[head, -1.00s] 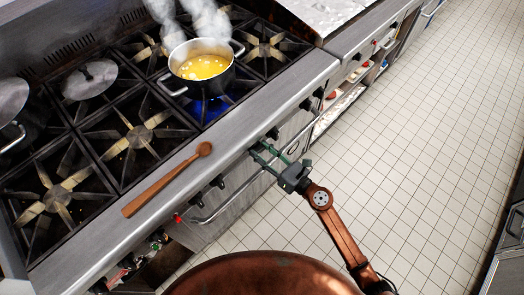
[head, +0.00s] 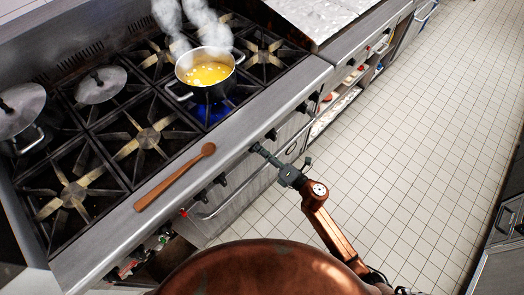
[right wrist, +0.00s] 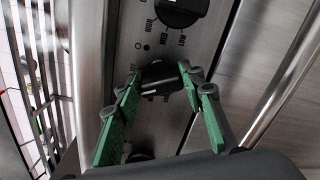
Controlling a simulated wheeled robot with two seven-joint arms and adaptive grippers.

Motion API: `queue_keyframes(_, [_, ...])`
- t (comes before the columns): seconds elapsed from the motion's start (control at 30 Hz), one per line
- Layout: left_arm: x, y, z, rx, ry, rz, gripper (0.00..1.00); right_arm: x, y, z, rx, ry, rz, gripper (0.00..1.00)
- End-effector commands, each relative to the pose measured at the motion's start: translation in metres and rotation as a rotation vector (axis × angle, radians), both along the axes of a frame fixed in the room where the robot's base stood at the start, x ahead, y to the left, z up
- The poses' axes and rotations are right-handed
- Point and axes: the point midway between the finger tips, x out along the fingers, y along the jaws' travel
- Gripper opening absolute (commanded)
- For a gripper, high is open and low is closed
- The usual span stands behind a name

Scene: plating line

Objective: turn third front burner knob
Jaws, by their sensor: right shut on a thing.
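My right gripper (head: 259,150) is at the front panel of the stove (head: 235,140), at a burner knob below the steel front ledge. In the right wrist view its green fingers (right wrist: 160,82) stand on both sides of a black knob (right wrist: 160,88) and are shut on it. A pale line on the knob's face lies nearly level in that view. In the head view the fingers hide this knob. Another black knob (right wrist: 180,10) with printed marks around it sits above in the wrist view. My left gripper is not in view.
A wooden spoon (head: 175,178) lies on the front ledge. Other knobs (head: 271,135) line the panel. An oven handle (head: 235,193) runs below. The tiled floor (head: 410,130) to the right is clear.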

Motion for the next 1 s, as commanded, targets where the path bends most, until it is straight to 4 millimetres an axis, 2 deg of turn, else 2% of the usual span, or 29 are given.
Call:
queue_keyframes(0.1, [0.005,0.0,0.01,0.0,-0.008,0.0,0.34,0.0,0.0,0.003,0.075,0.075,0.0,0.12])
queue_keyframes(0.5, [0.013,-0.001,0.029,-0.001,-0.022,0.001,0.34,0.001,-0.001,-0.001,0.274,0.275,-0.001,0.12])
queue_keyframes(1.0, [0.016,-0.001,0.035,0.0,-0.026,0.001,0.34,0.001,-0.001,-0.004,0.349,0.35,-0.001,0.12])
